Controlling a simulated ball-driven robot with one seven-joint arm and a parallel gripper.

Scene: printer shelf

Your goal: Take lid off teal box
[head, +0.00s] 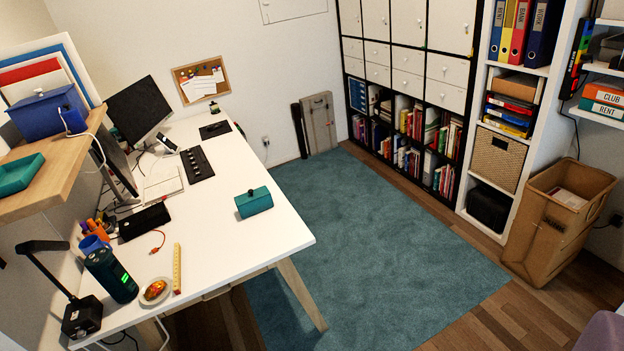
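A small teal box (254,205) stands on the white desk (215,240) near its right edge. A small dark knob (251,192) sticks up from its top, and the top looks closed. The seam between lid and body is too small to make out. A second teal thing, an open, shallow tray or box (20,174), sits on the wooden shelf (60,165) at the left. My gripper is not in view.
A blue knobbed box (48,112) is on the wooden shelf. A ruler (177,268), keyboard-like black strip (197,165), dark cylinder (112,275) and black lamp (82,316) are on the desk. Desk around the teal box is clear. The blue-green rug (375,240) is open floor.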

